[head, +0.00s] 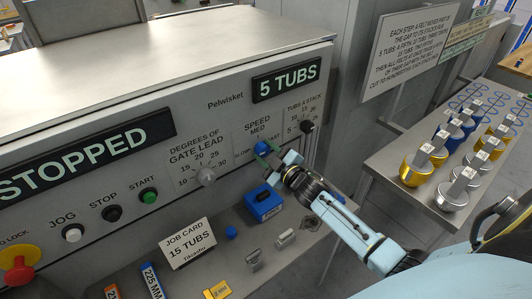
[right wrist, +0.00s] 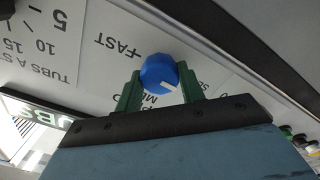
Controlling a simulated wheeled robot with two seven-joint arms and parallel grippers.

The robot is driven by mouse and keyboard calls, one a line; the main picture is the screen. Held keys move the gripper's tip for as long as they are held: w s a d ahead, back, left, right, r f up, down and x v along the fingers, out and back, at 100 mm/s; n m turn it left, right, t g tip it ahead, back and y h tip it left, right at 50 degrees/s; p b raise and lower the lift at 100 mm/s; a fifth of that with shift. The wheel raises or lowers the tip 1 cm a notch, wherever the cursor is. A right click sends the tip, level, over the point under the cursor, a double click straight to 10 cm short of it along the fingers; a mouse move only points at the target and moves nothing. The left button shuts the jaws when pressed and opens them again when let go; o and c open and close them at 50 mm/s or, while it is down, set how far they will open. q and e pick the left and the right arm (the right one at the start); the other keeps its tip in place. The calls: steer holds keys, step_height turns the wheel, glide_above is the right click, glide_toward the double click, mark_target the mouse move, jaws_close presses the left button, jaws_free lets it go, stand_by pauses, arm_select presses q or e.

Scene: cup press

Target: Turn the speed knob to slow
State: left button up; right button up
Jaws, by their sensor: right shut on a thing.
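The blue speed knob (head: 262,148) is on the machine's front panel under the label SPEED (head: 257,123), with MED above it and SLOW at its left. My right gripper (head: 268,153) is at the knob, its green fingers shut on it from both sides. In the right wrist view the knob (right wrist: 158,72) sits between the two fingers of the gripper (right wrist: 159,78). FAST is printed at the left in that view. My left gripper is not in view.
The gate lead knob (head: 206,177) and the black tubs-a-stack knob (head: 307,127) flank the speed knob. Below are a job card (head: 188,242), a blue block (head: 263,204) and small parts on a shelf. A side table (head: 440,192) holds gold, blue and silver tubs.

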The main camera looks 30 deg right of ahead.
steer(key=shift+n, duration=0.6)
steer(key=o, duration=1)
steer(key=shift+c, duration=0.2)
steer(key=shift+s, duration=0.1)
steer(key=s+d, duration=0.1)
steer(key=s, duration=1.2)
steer(key=shift+b, duration=0.4)
steer(key=shift+s, duration=0.1)
